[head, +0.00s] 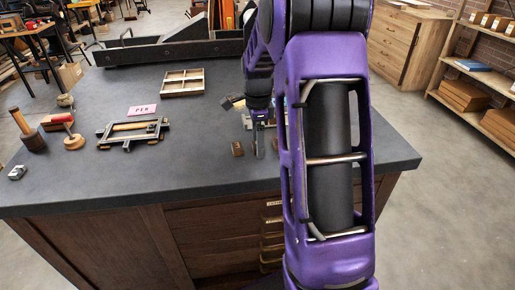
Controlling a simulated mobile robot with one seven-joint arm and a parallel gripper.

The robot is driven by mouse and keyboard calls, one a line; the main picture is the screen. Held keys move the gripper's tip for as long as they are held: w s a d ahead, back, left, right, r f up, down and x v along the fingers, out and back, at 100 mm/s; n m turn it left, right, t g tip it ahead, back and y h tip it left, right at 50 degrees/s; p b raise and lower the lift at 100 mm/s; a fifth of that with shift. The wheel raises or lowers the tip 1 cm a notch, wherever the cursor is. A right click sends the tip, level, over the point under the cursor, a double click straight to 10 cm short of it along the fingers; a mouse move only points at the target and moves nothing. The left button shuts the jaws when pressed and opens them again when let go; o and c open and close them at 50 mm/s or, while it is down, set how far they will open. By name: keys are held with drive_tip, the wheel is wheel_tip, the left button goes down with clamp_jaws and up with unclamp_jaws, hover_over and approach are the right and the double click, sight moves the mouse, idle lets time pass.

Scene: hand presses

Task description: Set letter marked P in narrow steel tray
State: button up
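My gripper (259,148) points down over the right part of the dark bench top, low near its surface. A small brown block (237,148) stands just to the left of the fingers, apart from them. Its marked face is too small to read, so I cannot tell whether it is the P. Another small brown piece shows partly at the right of the fingers, against my arm. Greyish pieces (243,116) lie behind the gripper, partly hidden by it. I cannot tell whether the narrow steel tray is among them. The finger opening is too small to judge.
A pink card reading PEN (142,110) lies left of centre, behind a dark metal frame with wooden parts (132,131). A divided wooden tray (182,82) lies farther back. Wooden-handled tools (70,135) stand at the left. The front middle of the bench (180,170) is clear.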

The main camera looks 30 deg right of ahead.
clamp_jaws()
drive_tip(key=shift+r+p, duration=2)
drive_tip(key=shift+r, duration=0.55)
